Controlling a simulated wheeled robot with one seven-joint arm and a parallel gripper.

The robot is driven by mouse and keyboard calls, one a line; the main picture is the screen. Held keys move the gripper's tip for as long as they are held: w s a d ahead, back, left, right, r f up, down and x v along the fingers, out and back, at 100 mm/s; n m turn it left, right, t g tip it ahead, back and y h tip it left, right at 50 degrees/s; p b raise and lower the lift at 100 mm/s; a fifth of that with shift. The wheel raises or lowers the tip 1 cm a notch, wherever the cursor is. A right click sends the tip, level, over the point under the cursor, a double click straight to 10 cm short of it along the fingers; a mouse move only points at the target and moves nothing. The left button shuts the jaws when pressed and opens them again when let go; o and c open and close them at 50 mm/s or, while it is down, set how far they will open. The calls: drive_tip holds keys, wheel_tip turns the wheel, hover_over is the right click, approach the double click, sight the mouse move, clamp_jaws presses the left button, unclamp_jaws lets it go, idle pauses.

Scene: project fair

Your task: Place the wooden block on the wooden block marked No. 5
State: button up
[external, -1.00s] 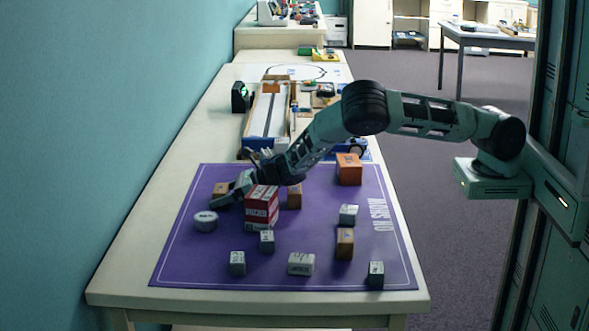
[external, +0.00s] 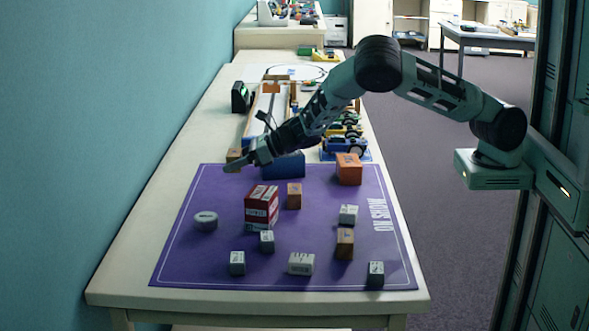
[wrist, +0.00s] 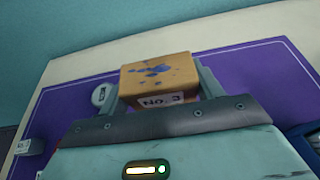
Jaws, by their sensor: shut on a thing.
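My gripper (external: 236,163) is shut on a wooden block (external: 234,154), raised above the far left part of the purple mat. In the wrist view the block (wrist: 158,72) sits between the fingers, with blue stains on one face and a label that reads No. 3. Two other wooden blocks stand on the mat: one (external: 294,196) right of the red box, and one (external: 345,243) nearer the front right. Their labels are too small to read, so I cannot tell which is No. 5.
On the purple mat (external: 190,262) stand a red box (external: 261,207), an orange block (external: 349,169), a white round piece (external: 206,220) and several small pale blocks, one at the front (external: 301,264). A blue box (external: 285,165) is at the back.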

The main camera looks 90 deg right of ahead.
wheel_tip(320, 180, up, 5)
drive_tip(key=p, duration=0.8)
hover_over(294, 189)
wheel_tip(294, 189, down, 10)
drive_tip(key=shift+d+f+p, duration=0.1)
drive_tip(key=shift+d+p, duration=0.05)
drive_tip(key=shift+p, duration=0.25)
drive_tip(key=shift+f, duration=0.1)
drive_tip(key=o, duration=1)
